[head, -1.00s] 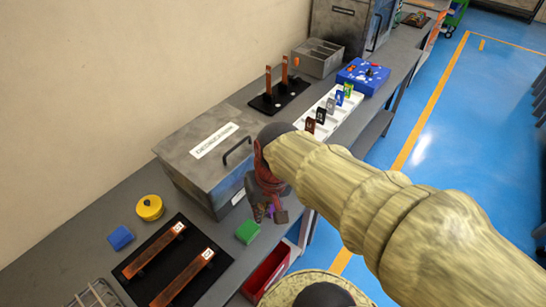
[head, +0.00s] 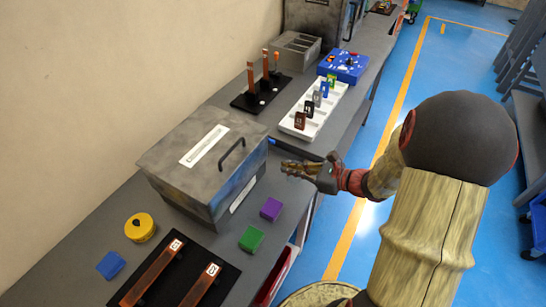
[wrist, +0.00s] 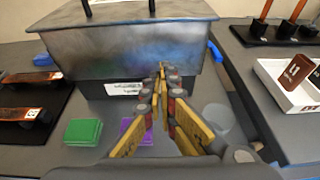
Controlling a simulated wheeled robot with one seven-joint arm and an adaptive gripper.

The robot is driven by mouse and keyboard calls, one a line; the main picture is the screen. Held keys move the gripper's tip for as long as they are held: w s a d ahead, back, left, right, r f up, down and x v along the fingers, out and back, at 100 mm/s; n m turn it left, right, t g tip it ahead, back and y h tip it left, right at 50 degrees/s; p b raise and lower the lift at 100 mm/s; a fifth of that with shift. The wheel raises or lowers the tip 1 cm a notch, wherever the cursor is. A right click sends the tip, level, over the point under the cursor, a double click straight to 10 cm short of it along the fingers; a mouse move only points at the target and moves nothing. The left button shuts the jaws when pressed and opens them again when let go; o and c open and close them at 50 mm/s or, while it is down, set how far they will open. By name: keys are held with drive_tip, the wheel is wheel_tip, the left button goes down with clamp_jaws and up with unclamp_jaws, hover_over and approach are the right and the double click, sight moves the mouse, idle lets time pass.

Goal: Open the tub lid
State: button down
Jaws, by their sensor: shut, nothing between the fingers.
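The grey metal tub (head: 185,195) stands on the bench with its lid (head: 185,130) down. The lid has a white label and a dark bar handle (head: 231,154) near its right edge. My gripper (head: 284,168) is to the right of the tub, clear of the handle, pointing left towards the tub. In the wrist view my gripper (wrist: 161,75) has its fingertips together with nothing between them, in front of the tub's label side (wrist: 110,70). The lower part of the handle shows at the top of the wrist view (wrist: 120,5).
A purple block (head: 271,209) and a green block (head: 251,239) lie on the bench before the tub. A yellow round item (head: 140,228), a blue block (head: 110,265) and copper bars (head: 160,265) are nearby. A white tray (head: 305,129) stands beyond.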

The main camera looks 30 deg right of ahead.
sight(254, 155)
drive_tip(key=b+x, duration=0.3)
drive_tip(key=x, duration=0.7)
drive_tip(key=shift+a+f, duration=0.15)
drive_tip(key=shift+f, duration=0.1)
wheel_tip(254, 155, up, 4)
drive_tip(key=shift+f, duration=0.15)
drive_tip(key=shift+r, duration=0.3)
drive_tip(key=shift+r, duration=0.1)
